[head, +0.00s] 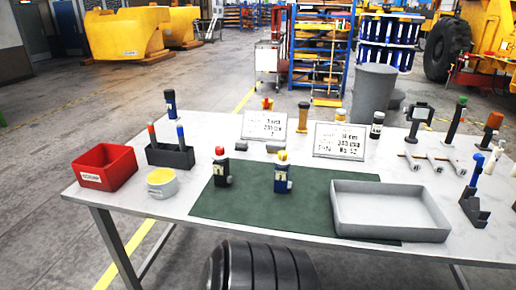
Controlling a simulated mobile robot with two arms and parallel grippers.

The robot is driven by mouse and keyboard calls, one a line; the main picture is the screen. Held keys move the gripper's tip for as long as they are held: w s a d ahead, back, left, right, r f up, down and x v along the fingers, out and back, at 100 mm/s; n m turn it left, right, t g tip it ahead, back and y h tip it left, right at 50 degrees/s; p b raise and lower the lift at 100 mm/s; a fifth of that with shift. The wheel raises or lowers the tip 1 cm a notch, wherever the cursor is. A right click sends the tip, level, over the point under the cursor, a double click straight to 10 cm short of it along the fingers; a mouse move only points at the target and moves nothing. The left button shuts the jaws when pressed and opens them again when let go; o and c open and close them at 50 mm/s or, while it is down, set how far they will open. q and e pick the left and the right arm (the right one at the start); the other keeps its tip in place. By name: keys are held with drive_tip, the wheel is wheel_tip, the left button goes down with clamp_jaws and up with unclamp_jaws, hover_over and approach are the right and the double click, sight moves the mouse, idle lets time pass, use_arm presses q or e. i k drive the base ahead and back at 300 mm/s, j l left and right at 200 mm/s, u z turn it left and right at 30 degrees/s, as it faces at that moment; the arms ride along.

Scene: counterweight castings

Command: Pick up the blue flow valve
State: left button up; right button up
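Two small valve-like devices stand upright on the green mat (250,209) on the table. The right one (282,179) has a dark blue body, a yellow top and a light grey round part at its lower right side; it looks like the blue flow valve. The left one (221,171) has a darker, near-black body, a red top and a similar grey part. The two stand apart, and nothing touches them. Neither of my grippers shows in the head view.
A grey tray (390,223) overlaps the mat's right side. A red bin (104,167), a yellow-and-white tub (161,182) and a dark holder (170,156) stand left. Two white signs (264,126) (339,141) stand behind. Tools crowd the right. The mat's front is clear.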

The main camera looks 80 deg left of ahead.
sight(282, 183)
drive_tip(key=u, duration=2.5)
